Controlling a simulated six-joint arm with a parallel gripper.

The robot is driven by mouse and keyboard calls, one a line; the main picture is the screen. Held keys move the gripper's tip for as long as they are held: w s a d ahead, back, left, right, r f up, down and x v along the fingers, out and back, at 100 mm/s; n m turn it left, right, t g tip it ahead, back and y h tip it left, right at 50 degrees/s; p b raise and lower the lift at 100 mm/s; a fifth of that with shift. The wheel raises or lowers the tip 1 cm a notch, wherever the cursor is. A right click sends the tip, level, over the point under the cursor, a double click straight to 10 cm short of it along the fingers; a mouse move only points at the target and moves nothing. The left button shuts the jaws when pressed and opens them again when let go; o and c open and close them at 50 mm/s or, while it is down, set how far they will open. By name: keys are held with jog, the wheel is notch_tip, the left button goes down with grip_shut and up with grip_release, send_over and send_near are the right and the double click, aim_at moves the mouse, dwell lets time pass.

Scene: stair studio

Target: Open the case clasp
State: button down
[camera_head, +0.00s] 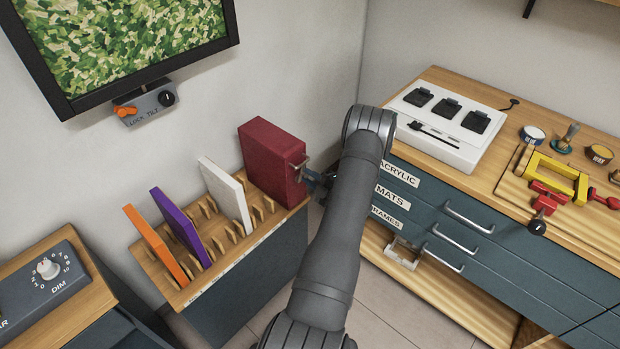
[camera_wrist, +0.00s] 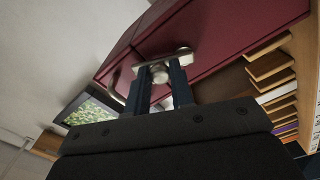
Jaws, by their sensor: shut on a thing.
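The dark red case (camera_head: 268,158) stands upright at the right end of the wooden slotted rack (camera_head: 165,284). In the wrist view the case (camera_wrist: 228,30) fills the upper part, with a seam across its face. Its metal clasp (camera_wrist: 162,62) shows at the case edge between my fingers. My gripper (camera_wrist: 160,84) is shut on the clasp, one finger on each side. In the head view my gripper (camera_head: 316,178) is at the right side of the case, partly hidden by my arm. Whether the clasp is released cannot be told.
Orange (camera_head: 157,246), purple (camera_head: 182,228) and white (camera_head: 227,195) panels stand in the rack left of the case. A drawer cabinet (camera_head: 480,233) with handles is close on the right. A screen (camera_head: 125,45) hangs on the wall behind.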

jog(key=shift+m, duration=0.3)
jog(key=shift+w+d+f+m, duration=0.2)
jog(key=shift+f+m, duration=0.15)
jog(key=shift+m, duration=1.25)
jog(key=shift+w+d+f+m, duration=0.15)
jog(key=shift+d+f+m, duration=0.15)
jog(key=shift+m, duration=1.3)
jog(key=shift+w+d+f+m, duration=0.2)
jog(key=shift+f+m, duration=0.2)
jog(key=shift+m, duration=1.2)
jog(key=c, duration=1.3)
grip_release()
jog(key=shift+o, duration=0.2)
jog(key=shift+a, duration=0.1)
jog(key=v, duration=1.7)
